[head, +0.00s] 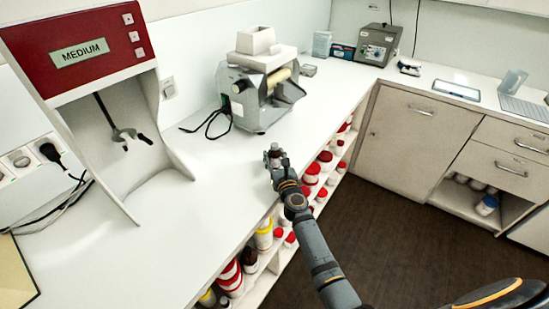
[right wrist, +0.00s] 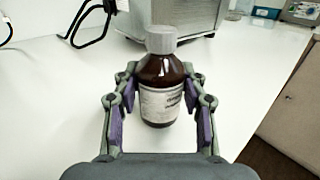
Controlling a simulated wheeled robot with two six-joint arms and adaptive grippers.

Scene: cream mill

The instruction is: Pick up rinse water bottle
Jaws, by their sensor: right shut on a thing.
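The bottle (right wrist: 161,98) is dark brown with a grey cap and a white label whose text I cannot read. It stands upright on the white counter between the fingers of my right gripper (right wrist: 160,112), which is shut on its sides. In the head view the right gripper (head: 277,164) is at the counter's front edge region, and the bottle's cap (head: 274,150) shows just beyond it. The gripper hides most of the bottle there. My left gripper is not in view.
A grey roller machine (head: 262,85) stands behind the bottle on the white counter (head: 215,190). A red-topped mixer (head: 85,60) marked MEDIUM stands at the left. Open shelves below the counter hold several tubs (head: 325,157). Dark floor (head: 400,220) is clear at the right.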

